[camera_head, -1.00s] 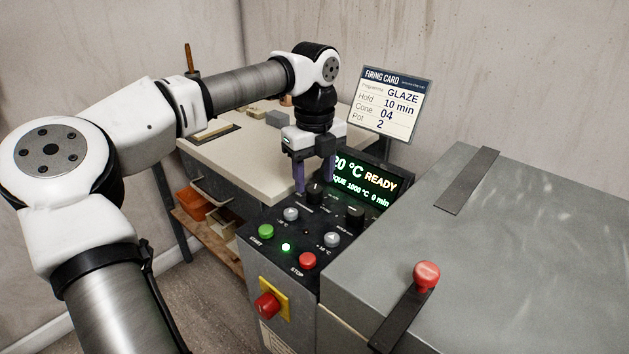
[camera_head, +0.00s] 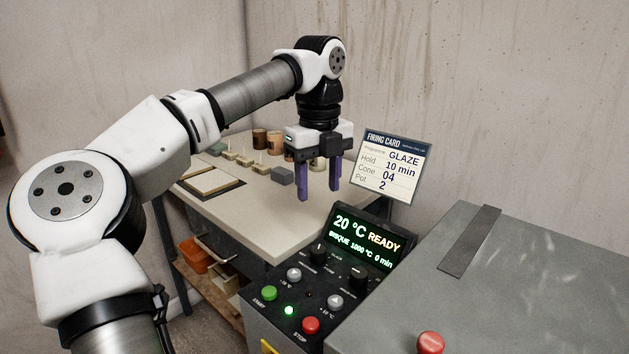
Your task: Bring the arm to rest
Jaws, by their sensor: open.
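My gripper (camera_head: 319,187) hangs from the raised arm with its two purple fingers pointing down. The fingers are apart, with nothing between them. It is above and behind the control panel (camera_head: 313,285), in front of the worktable (camera_head: 262,215) in the picture, and touches nothing that I can see. The panel's display (camera_head: 364,240) reads 20 °C READY, BISQUE 1000 °C 0 min. The firing card (camera_head: 391,167) on the right reads GLAZE, Hold 10 min, Cone 04, Pot 2.
The kiln's grey top (camera_head: 540,270) fills the lower right, with a red knob (camera_head: 431,343) at its front. The worktable carries cups (camera_head: 260,138), a grey block (camera_head: 282,176) and a framed board (camera_head: 211,182). An orange bin (camera_head: 193,256) sits below. The air above the panel is free.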

